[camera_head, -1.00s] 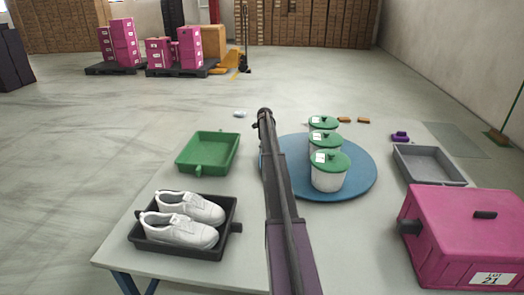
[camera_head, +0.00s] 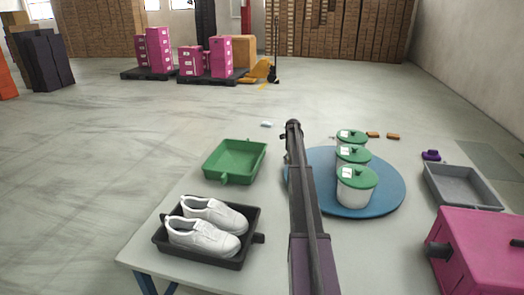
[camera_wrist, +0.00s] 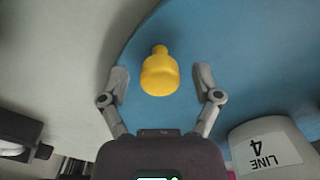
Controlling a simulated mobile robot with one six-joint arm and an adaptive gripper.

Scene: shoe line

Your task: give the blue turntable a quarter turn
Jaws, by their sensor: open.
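The blue turntable (camera_head: 388,192) lies flat on the table, partly behind my arm in the head view. Several white tubs with green lids (camera_head: 356,178) stand on it in a row. In the wrist view, a yellow knob-like handle (camera_wrist: 159,78) stands on the blue turntable surface (camera_wrist: 225,40) near its edge. My gripper (camera_wrist: 161,74) is open, one finger on each side of the yellow handle, with gaps showing on both sides. I cannot tell the height of the fingers over the disc. The handle is hidden in the head view.
A white tub labelled LINE 4 (camera_wrist: 268,150) is close to the right of my gripper. Left on the table are a green tray (camera_head: 236,160) and a black tray (camera_head: 250,225) with white shoes (camera_head: 205,235). A grey tray (camera_head: 461,187) and a pink box (camera_head: 490,250) stand right.

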